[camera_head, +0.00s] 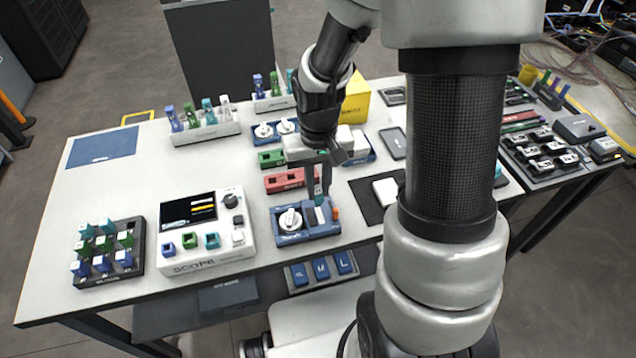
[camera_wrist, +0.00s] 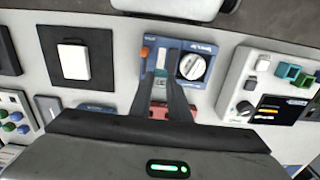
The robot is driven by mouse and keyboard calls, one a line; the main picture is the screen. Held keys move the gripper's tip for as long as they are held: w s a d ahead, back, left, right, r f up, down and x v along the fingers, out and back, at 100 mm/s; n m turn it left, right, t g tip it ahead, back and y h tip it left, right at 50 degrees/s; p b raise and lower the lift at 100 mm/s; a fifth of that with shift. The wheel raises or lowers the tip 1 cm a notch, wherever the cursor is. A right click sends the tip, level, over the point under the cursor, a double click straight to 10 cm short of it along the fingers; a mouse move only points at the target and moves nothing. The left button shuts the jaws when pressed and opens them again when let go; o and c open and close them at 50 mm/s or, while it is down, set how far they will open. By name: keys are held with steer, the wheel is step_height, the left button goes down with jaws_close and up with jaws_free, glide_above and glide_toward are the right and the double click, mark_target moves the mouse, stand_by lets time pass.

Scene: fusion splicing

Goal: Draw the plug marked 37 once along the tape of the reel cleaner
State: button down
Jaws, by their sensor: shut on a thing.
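The reel cleaner (camera_head: 292,236) appears to be the blue box with a white dial and an orange part, near the front edge of the table. It also shows in the wrist view (camera_wrist: 190,88). My gripper (camera_head: 319,190) points down over the cleaner's right part, beside the dial. In the wrist view its fingertips (camera_wrist: 163,82) are close together at the pale strip on the cleaner. They are shut on a small teal plug (camera_wrist: 161,73), mostly hidden by the fingers. Its number is not legible, and I cannot tell whether it touches the tape.
A red block (camera_head: 285,180) stands just behind the cleaner. The white SCOPE device (camera_head: 205,240) is at its left, with a rack of coloured plugs (camera_head: 108,252) farther left. A black mat (camera_head: 370,205) with a white box lies at the right.

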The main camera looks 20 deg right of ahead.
steer(key=shift+f, duration=0.25)
steer(key=shift+f+b, duration=0.4)
steer(key=shift+f, duration=0.3)
stand_by(2.1)
steer(key=shift+s, duration=1.6)
stand_by(0.7)
steer(key=shift+r+p, duration=1.7)
steer(key=shift+r, duration=0.6)
